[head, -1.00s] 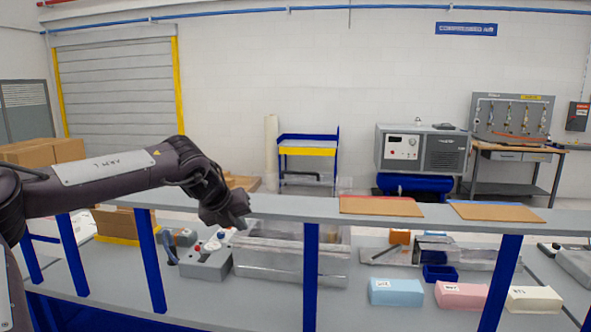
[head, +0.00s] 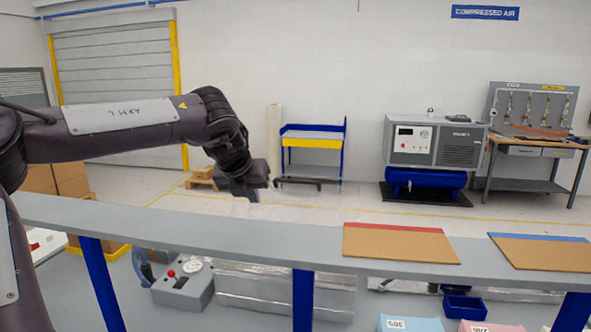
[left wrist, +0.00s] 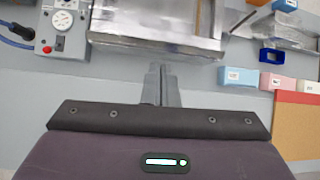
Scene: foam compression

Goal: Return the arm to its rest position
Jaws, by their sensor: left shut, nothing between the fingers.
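My left arm reaches in from the left in the head view. My left gripper (head: 252,196) hangs at its end, above the far side of the grey shelf (head: 180,230). In the left wrist view the left gripper (left wrist: 162,68) has its two fingers together and holds nothing. It points toward the clear-walled metal chamber (left wrist: 160,28), apart from it as far as I can tell. My right gripper is not in view.
A control box (head: 185,285) with a red button stands on the lower bench. Two brown boards (head: 400,244) (head: 545,253) lie on the shelf. Labelled blue (head: 410,324) and pink (head: 488,327) blocks and a dark blue bin (head: 464,307) are at lower right.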

